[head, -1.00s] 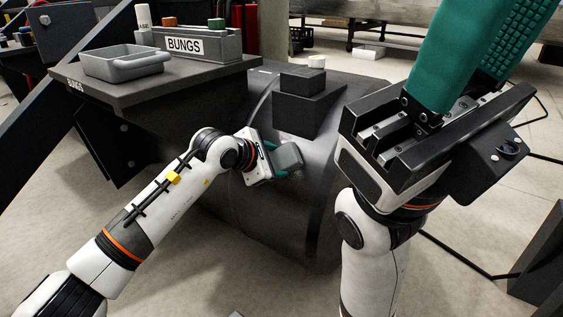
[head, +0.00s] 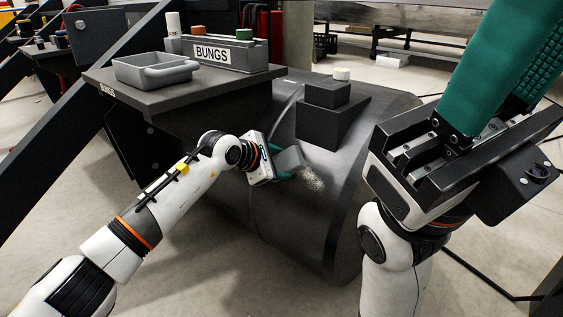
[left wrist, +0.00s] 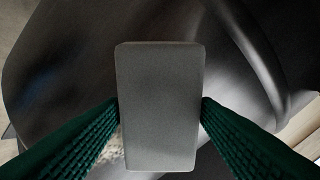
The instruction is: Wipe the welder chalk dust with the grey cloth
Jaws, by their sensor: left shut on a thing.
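The grey cloth (head: 289,161) looks like a folded block-shaped pad. My left gripper (head: 279,164) is shut on it, with its green fingers on either side, at the curved side of the dark drum-like float (head: 290,215). A pale speckled patch of chalk dust (head: 313,180) lies on the float just right of and below the cloth. In the left wrist view the cloth (left wrist: 158,105) fills the middle, hiding part of the dust (left wrist: 107,148). Whether the cloth touches the float is unclear. My right gripper (head: 510,70) is raised at the right, its fingertips out of frame.
A dark stepped block (head: 330,118) sits on top of the float with a small white-and-yellow round item (head: 342,74). At the left a shelf (head: 120,88) bears a grey tray (head: 150,76), a BUNGS box (head: 235,58) and a white bottle (head: 173,30). Pale floor is open in front.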

